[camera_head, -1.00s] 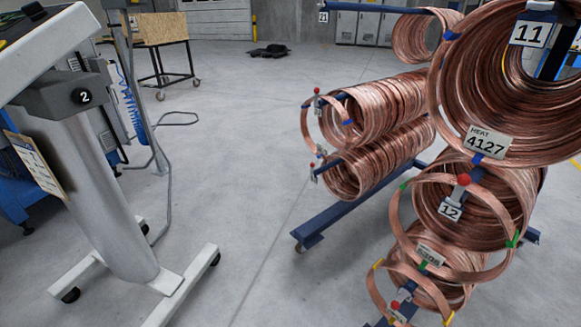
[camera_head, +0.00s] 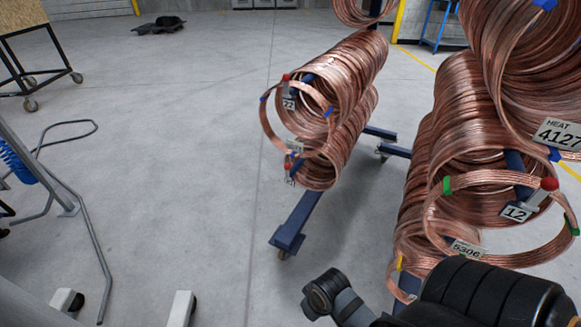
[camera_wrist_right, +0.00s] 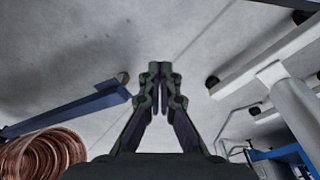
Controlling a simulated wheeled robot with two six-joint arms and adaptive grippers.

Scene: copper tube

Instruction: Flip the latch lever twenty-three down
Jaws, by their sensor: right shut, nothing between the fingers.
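On the middle rack, an upper latch lever with a red knob (camera_head: 287,78) stands above a tag (camera_head: 289,104) reading 22. Below it, a second latch lever (camera_head: 290,165) sits at the end of the lower arm. Its tag is too small to read, so I cannot confirm it is twenty-three, nor its exact position. My right gripper (camera_wrist_right: 160,72) shows in the right wrist view, shut and empty, over the floor and apart from the levers. In the head view my right arm shows at the lower right, with its fingertips not visible. My left gripper is not in view.
Copper coils (camera_head: 345,75) hang on the middle rack, whose blue foot (camera_head: 295,225) reaches forward. A nearer rack at right carries more coils (camera_head: 450,130) and a lever tagged 12 (camera_head: 516,213).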

